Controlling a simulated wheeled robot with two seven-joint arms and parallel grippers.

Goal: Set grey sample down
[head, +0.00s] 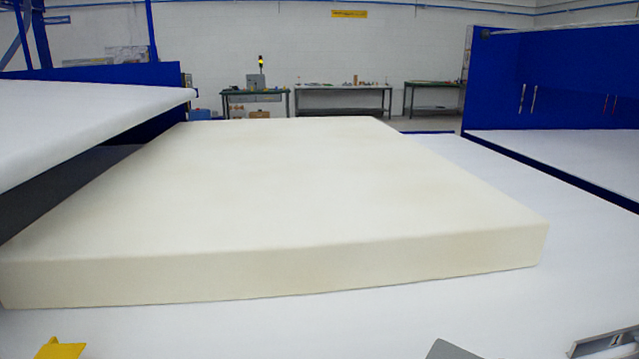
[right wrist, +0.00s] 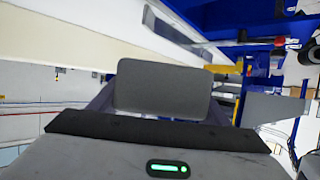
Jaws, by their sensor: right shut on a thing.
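The grey sample (right wrist: 163,87) is a flat pad with rounded corners, standing out ahead of my right gripper (right wrist: 162,102) in the right wrist view. The gripper is shut on it, and the pad hides most of the fingers. A grey corner (head: 454,350), likely the same sample, shows at the bottom edge of the head view, in front of the foam block. My left gripper is not in view.
A large cream foam block (head: 290,190) lies on a white table (head: 300,328). A white slab (head: 80,120) overhangs at left. A yellow piece (head: 61,349) and a metallic part (head: 606,344) show at the bottom corners. The table right of the block is clear.

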